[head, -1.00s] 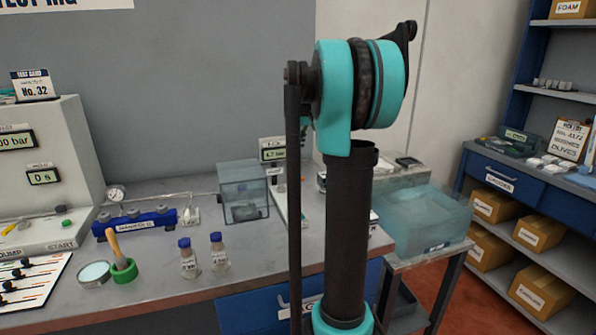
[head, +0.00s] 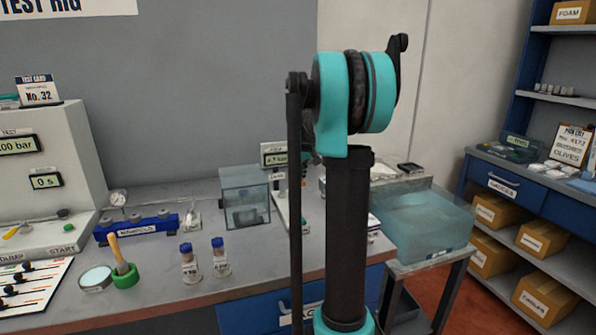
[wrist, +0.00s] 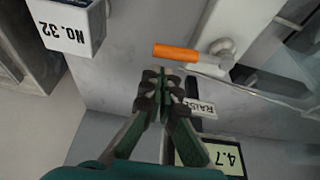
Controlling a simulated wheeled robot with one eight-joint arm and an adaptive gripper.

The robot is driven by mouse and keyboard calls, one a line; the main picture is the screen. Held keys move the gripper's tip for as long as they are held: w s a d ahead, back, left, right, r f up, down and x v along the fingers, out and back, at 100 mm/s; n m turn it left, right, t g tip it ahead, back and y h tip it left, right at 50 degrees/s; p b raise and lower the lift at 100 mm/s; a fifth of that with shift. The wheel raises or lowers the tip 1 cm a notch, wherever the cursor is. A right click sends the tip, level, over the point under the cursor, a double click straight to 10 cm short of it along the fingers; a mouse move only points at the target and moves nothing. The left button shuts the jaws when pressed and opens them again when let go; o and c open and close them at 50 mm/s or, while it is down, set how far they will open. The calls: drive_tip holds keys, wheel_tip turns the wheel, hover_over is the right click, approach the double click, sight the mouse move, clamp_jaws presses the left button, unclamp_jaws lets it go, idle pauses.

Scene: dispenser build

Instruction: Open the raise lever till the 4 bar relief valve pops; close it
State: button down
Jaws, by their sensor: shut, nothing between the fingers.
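The raise lever (wrist: 175,53) shows in the wrist view as an orange handle with a metal end at its right. A RAISE label (wrist: 202,106) lies below it. My gripper (wrist: 158,82) is shut and empty. Its fingertips appear just below the handle; I cannot tell whether they touch it. A display reading 4.7 (wrist: 226,158) is at the bottom right; the same display (head: 273,155) shows small in the head view. In the head view my arm hides the lever area and most of the gripper. I cannot pick out the relief valve.
A clear box (head: 245,197) stands left of the display. A water tank (head: 425,217) is at right. The box marked No. 32 (wrist: 65,25) is at the wrist view's upper left.

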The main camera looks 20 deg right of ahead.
drive_tip(key=shift+s, duration=0.4)
drive_tip(key=shift+s+m, duration=0.35)
drive_tip(key=shift+m, duration=0.25)
drive_tip(key=s+m, duration=0.1)
drive_tip(key=s+m+h, duration=0.1)
drive_tip(key=m, duration=0.1)
drive_tip(key=shift+s+a+m+h, duration=0.1)
drive_tip(key=shift+s+m+h, duration=0.15)
drive_tip(key=shift+m+h, duration=0.05)
drive_tip(key=s+m, duration=0.1)
drive_tip(key=m, duration=0.1)
drive_tip(key=s+a+m+g+h, duration=0.1)
drive_tip(key=m, duration=0.1)
drive_tip(key=shift+s+a+m, duration=0.15)
drive_tip(key=shift+s+m, duration=0.15)
drive_tip(key=shift+s, duration=0.05)
drive_tip(key=a+m, duration=0.1)
drive_tip(key=s+m+g+h, duration=0.1)
drive_tip(key=m, duration=0.1)
drive_tip(key=shift+s+a+m, duration=0.3)
drive_tip(key=shift+a, duration=0.05)
drive_tip(key=a+m, duration=0.1)
drive_tip(key=m, duration=0.1)
drive_tip(key=s+a+m+g, duration=0.1)
drive_tip(key=shift+m+g, duration=0.3)
drive_tip(key=shift+m, duration=0.1)
drive_tip(key=shift+s+a, duration=0.15)
drive_tip(key=shift+a, duration=0.45)
